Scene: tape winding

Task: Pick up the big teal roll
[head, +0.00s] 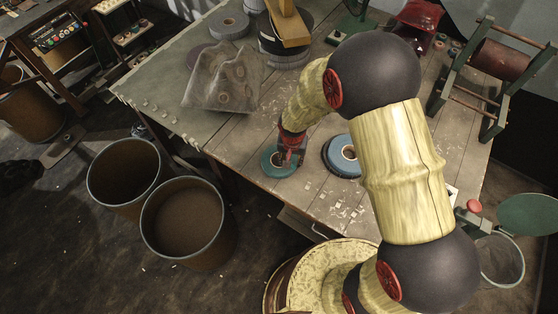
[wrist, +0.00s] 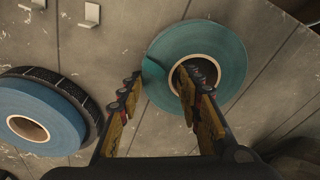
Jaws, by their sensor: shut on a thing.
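The big teal roll (head: 275,168) lies flat at the near edge of the wooden table in the head view, and it shows near the top middle of the wrist view (wrist: 226,52). My gripper (head: 291,155) is at its right side in the head view. In the wrist view, my gripper (wrist: 158,78) has one finger in the roll's core hole and the other outside its rim, with the teal wall between them. I cannot tell whether the roll is clear of the tabletop.
A blue roll (head: 341,160) on a dark one sits right of the teal roll. A wooden winding stand (head: 480,75) is at right. Bins (head: 188,222) stand on the floor below the table's left edge.

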